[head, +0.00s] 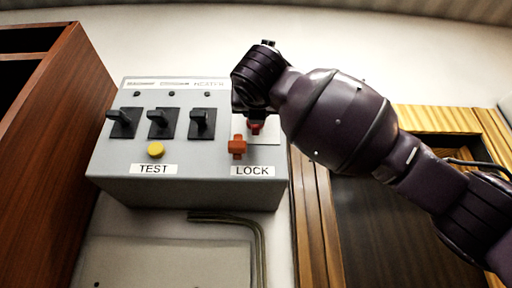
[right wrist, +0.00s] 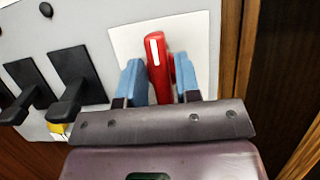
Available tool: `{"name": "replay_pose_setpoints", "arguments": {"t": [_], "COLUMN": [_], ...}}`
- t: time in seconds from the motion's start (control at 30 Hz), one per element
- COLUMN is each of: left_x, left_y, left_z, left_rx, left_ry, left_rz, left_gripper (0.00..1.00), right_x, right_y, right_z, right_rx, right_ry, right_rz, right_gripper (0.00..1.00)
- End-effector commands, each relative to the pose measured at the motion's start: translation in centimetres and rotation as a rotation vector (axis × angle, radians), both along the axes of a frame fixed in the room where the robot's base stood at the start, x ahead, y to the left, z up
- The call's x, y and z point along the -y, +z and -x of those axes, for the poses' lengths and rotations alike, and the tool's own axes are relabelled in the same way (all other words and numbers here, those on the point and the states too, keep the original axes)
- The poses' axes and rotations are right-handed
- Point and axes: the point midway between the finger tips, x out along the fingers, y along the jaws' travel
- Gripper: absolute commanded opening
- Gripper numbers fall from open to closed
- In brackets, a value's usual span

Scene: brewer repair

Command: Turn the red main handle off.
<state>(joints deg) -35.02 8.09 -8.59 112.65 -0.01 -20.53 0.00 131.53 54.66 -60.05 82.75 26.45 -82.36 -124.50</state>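The red main handle (right wrist: 159,66) stands out from a white plate (right wrist: 195,35) in the right wrist view, with a white mark near its top. The blue fingers of my right gripper (right wrist: 158,78) are on either side of it, close against it and with little or no gap. In the head view only a bit of the red handle (head: 256,127) shows beneath my right wrist, and the fingers are hidden there. My left gripper is in neither view.
The grey control box (head: 205,188) is on the wall, with several black switches (head: 160,121), a yellow button (head: 155,149) and an orange-red lock piece (head: 237,147) above the LOCK label. A brown wooden cabinet (head: 60,130) stands left. A wood-framed dark panel (head: 385,215) is right.

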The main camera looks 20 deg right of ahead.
Motion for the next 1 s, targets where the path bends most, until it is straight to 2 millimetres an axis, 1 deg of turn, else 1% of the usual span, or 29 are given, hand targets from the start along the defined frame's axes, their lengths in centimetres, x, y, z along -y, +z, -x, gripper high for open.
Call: {"name": "replay_pose_setpoints", "arguments": {"t": [0.03, 0.1, 0.2, 0.37, 0.57, 0.77, 1.0], "left_x": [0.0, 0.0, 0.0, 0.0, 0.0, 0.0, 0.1], "left_y": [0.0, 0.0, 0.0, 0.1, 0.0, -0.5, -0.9], "left_z": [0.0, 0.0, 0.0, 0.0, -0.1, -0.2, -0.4], "left_rx": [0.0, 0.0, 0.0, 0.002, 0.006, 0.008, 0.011], "left_ry": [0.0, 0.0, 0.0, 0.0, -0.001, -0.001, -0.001], "left_rz": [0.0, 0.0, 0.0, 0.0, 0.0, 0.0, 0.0], "left_gripper": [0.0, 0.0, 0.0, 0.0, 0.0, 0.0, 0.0], "right_x": [0.0, 0.0, 0.0, 0.0, 0.0, 0.0, 0.1], "right_y": [0.0, 0.0, 0.0, 0.0, -0.1, -0.2, -0.2], "right_z": [0.0, 0.0, 0.0, 0.0, 0.0, 0.0, 0.0], "right_rx": [0.0, 0.0, 0.0, 0.001, 0.014, 0.047, 0.106], "right_ry": [0.0, 0.0, 0.0, 0.0, -0.001, 0.001, 0.001], "right_rz": [0.0, 0.0, 0.0, -0.005, -0.053, -0.171, -0.38], "right_gripper": [0.23, 0.12, 0.0, 0.0, 0.0, 0.0, 0.0]}}
